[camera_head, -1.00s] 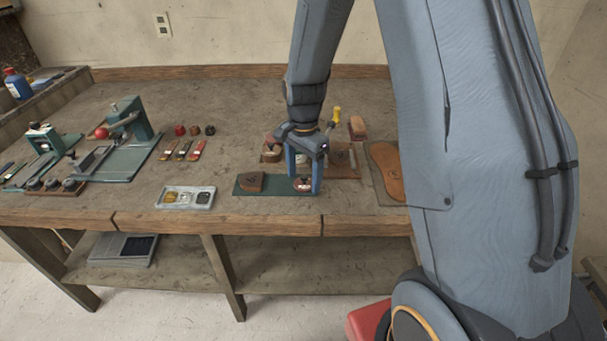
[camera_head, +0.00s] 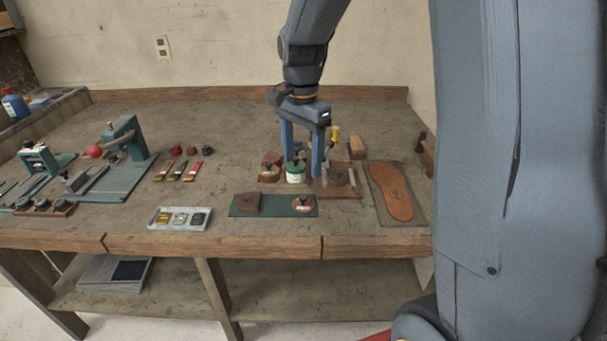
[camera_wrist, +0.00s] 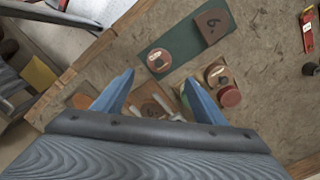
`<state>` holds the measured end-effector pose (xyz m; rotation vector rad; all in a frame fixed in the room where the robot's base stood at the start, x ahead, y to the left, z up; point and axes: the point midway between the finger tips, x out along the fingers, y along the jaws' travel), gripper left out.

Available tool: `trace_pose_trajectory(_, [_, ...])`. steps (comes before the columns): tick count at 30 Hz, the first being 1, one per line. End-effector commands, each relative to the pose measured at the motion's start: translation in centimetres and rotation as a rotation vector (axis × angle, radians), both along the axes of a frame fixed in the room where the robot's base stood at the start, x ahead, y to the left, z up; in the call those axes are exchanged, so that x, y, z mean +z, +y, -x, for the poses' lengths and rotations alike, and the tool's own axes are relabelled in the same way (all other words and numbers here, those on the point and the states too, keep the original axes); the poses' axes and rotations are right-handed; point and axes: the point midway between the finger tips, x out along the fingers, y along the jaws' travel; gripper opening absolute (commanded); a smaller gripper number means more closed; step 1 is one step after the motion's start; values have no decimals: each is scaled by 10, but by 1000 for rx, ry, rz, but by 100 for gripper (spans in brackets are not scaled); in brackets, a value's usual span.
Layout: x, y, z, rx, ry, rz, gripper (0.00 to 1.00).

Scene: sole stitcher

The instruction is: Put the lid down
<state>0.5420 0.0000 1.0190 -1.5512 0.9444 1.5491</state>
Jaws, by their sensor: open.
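The lid (camera_head: 303,204) is a reddish-brown disc with a pale label and a small dark knob. It lies flat on the right end of the green mat (camera_head: 275,206), next to a brown block (camera_head: 247,202). My gripper (camera_head: 303,166) is open and empty, raised above and behind the mat, near a white and green jar (camera_head: 295,173). In the wrist view, the lid (camera_wrist: 158,60) lies on the green mat (camera_wrist: 181,46) just beyond my open fingertips (camera_wrist: 158,78), with nothing between them.
A wooden board (camera_head: 338,191) with tools and a sole on a panel (camera_head: 398,194) lie to the right. A grey tray (camera_head: 180,218) stands left of the mat. Brushes and green machines (camera_head: 124,143) are farther left.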

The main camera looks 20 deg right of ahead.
Motion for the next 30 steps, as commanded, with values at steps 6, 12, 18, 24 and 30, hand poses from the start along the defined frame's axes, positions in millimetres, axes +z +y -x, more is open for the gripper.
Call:
trace_pose_trajectory(6, [-10, 0, 39, 244, -17, 3, 65])
trace_pose_trajectory(12, [-35, 0, 111, 694, -52, 19, 65])
trace_pose_trajectory(18, [-52, 0, 160, 1011, -75, 42, 65])
trace_pose_trajectory(24, [-57, 0, 173, 1102, -80, 49, 65])
trace_pose_trajectory(30, [-57, 0, 173, 1100, -80, 49, 65])
